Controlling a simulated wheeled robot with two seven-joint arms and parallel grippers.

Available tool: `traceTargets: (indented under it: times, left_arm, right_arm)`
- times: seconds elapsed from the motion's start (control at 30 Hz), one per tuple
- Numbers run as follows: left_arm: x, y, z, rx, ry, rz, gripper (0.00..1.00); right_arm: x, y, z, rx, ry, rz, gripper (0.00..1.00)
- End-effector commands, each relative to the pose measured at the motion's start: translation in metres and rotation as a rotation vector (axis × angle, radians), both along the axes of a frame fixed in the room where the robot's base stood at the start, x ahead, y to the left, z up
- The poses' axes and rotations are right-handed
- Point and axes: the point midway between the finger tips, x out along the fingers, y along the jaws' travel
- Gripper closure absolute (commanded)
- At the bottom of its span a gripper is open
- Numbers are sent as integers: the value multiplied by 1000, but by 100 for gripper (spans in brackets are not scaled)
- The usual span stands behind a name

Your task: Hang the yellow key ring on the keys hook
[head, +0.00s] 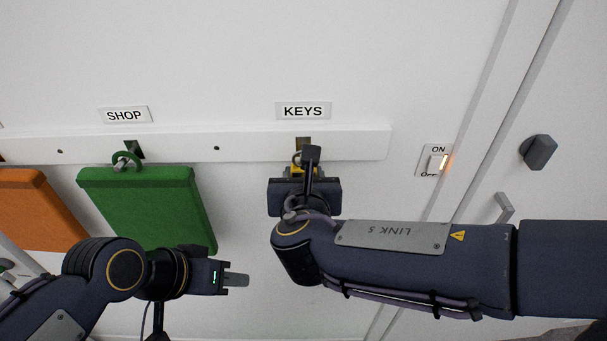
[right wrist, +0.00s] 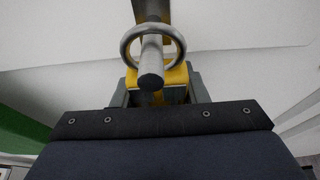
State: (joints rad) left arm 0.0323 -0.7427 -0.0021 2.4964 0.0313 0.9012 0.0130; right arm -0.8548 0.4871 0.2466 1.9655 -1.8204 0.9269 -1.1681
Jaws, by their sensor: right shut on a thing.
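The yellow key ring has a yellow tag (right wrist: 172,77) and a grey metal ring (right wrist: 124,46). My right gripper (head: 301,172) is shut on the yellow tag, just below the KEYS sign (head: 303,111). In the right wrist view the keys hook's grey peg (right wrist: 151,68) points toward the camera, and the ring appears to be around it. In the head view the hook's plate (head: 303,141) shows on the white rail, and my right wrist hides part of the ring. My left gripper (head: 236,280) is low at the left and holds nothing visible; its finger gap cannot be made out.
A green bag (head: 150,205) hangs on the hook under the SHOP sign (head: 124,115). An orange bag (head: 38,212) hangs farther left. A lit switch (head: 437,162) is right of the white rail (head: 360,144). A dark knob (head: 538,152) is at the far right.

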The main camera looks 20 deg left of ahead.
Motion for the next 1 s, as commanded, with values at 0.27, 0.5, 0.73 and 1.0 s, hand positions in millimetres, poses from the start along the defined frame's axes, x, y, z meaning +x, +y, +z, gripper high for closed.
traceTargets:
  times: [0.27,0.5,0.73,1.0]
  left_arm:
    - [0,0,0,0,0,0,64]
    - [0,0,0,0,0,0,64]
    - [0,0,-4,0,0,0,64]
    - [0,0,-8,0,0,0,64]
  right_arm:
    - [0,0,0,0,0,0,35]
    - [0,0,0,0,0,0,35]
    - [-19,-5,8,3,-2,1,35]
    - [-59,-16,23,2,-2,2,35]
